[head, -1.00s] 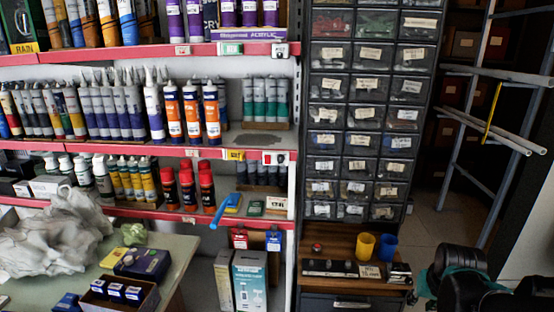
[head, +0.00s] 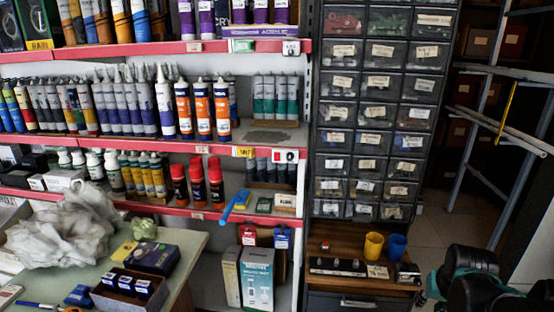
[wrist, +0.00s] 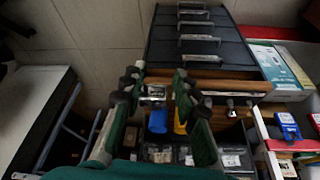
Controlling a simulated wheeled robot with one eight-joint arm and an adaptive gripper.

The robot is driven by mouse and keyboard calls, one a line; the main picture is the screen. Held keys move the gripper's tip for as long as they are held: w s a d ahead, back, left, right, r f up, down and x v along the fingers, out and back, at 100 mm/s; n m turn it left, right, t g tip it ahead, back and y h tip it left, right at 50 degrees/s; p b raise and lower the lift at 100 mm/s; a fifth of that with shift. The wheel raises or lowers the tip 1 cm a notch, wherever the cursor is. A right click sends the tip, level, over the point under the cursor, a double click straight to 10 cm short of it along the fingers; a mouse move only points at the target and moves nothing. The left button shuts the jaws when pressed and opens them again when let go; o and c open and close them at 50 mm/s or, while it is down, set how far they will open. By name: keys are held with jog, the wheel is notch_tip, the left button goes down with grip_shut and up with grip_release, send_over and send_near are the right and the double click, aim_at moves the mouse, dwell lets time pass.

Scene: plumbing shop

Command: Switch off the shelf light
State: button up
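My gripper (head: 475,272) is at the lower right in the head view, well away from both boxes. In the wrist view my gripper (wrist: 160,85) has its two green fingers spread with nothing between them.
Tubes and bottles (head: 204,185) crowd the shelves. A blue-handled tool (head: 232,206) juts past the lower shelf edge. Right of the shelves stand a parts-drawer rack (head: 375,110) and a wooden cabinet with a yellow cup (head: 374,245) and a blue cup (head: 396,247). A table (head: 190,248) stands front left.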

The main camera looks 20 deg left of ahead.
jog(key=shift+w, duration=0.15)
jog(key=c, duration=0.5)
jog(key=shift+w+a+r+n, duration=0.1)
jog(key=shift+w+r+n, duration=0.05)
jog(key=shift+w+n, duration=0.25)
grip_shut()
jog(key=w+a+r+n+t+h, duration=0.2)
jog(key=w+a+r+n+t, duration=0.25)
jog(key=w+a+r, duration=0.35)
jog(key=w+a+r+n+t+h, duration=0.25)
jog(key=w+a+n, duration=0.35)
jog(key=a, duration=0.3)
jog(key=s+a+r+n+t+y, duration=0.2)
jog(key=s+a+r+n+y, duration=0.1)
jog(key=a, duration=0.7)
jog(key=s+a+r+n+t+y, duration=0.3)
jog(key=s+a+r, duration=0.1)
jog(key=a, duration=0.5)
jog(key=s+a+r+n+t+y, duration=0.2)
jog(key=a+r, duration=0.4)
jog(key=a, duration=0.4)
jog(key=s+n+y, duration=0.1)
jog(key=s, duration=0.1)
jog(key=shift+s+a+t, duration=0.3)
jog(key=shift+r+n, duration=0.1)
jog(key=shift+n, duration=0.15)
